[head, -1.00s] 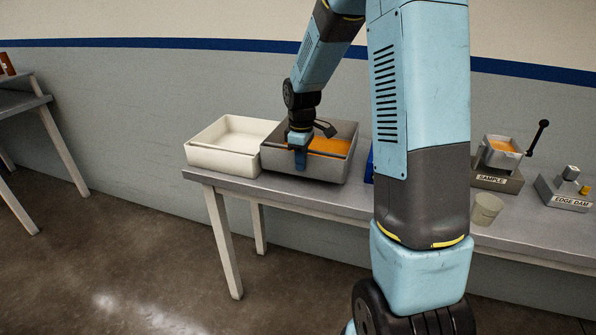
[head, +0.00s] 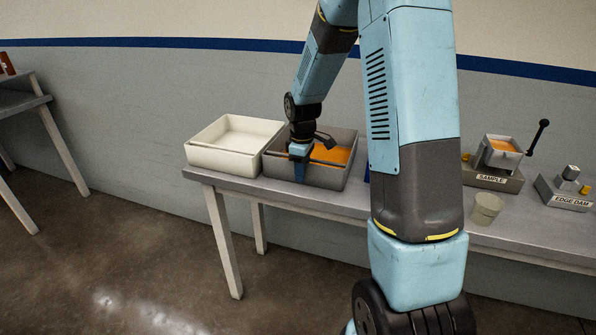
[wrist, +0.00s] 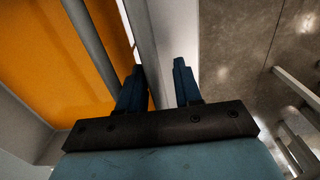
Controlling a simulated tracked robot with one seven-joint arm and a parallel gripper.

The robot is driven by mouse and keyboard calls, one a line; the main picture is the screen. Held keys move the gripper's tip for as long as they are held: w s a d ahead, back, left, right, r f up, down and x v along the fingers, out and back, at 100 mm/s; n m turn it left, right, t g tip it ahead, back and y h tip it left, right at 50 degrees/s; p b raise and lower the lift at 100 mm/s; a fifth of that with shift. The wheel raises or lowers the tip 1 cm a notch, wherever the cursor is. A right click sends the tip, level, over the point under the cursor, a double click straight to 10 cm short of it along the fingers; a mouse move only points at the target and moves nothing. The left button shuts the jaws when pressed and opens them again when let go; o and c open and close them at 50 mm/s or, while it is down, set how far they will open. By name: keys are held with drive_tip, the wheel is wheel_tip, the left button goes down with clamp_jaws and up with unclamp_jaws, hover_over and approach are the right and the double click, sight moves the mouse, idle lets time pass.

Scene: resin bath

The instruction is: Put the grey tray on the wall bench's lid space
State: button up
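The grey tray (head: 322,176), with orange resin (head: 332,155) in it, sits on the wall bench (head: 350,203), right of a white tray. A thin grey bar (head: 328,163) runs across it near its front wall. My gripper (head: 300,175) is at the tray's front wall, pointing down. In the wrist view my gripper (wrist: 158,75) is open, its fingers on either side of the tray's wall (wrist: 146,45), with a gap to the right finger. The orange resin also shows there (wrist: 50,60). I cannot make out a marked lid space.
The white tray (head: 205,158) stands close by on the bench's left end. A blue thing (head: 367,174) is mostly hidden behind my arm. A cup (head: 486,208), the SAMPLE stand (head: 493,180) and the EDGE DAM block (head: 566,196) stand on the right.

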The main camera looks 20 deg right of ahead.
wheel_tip(320, 180, up, 12)
drive_tip(key=s+r+m+t, duration=0.3)
drive_tip(key=s+r+m, duration=0.3)
drive_tip(key=s+r, duration=0.75)
drive_tip(key=s+m+t, duration=0.2)
drive_tip(key=s+m, duration=0.2)
drive_tip(key=s, duration=1.1)
drive_tip(key=shift+a+m+t, duration=0.3)
drive_tip(key=shift+m, duration=0.1)
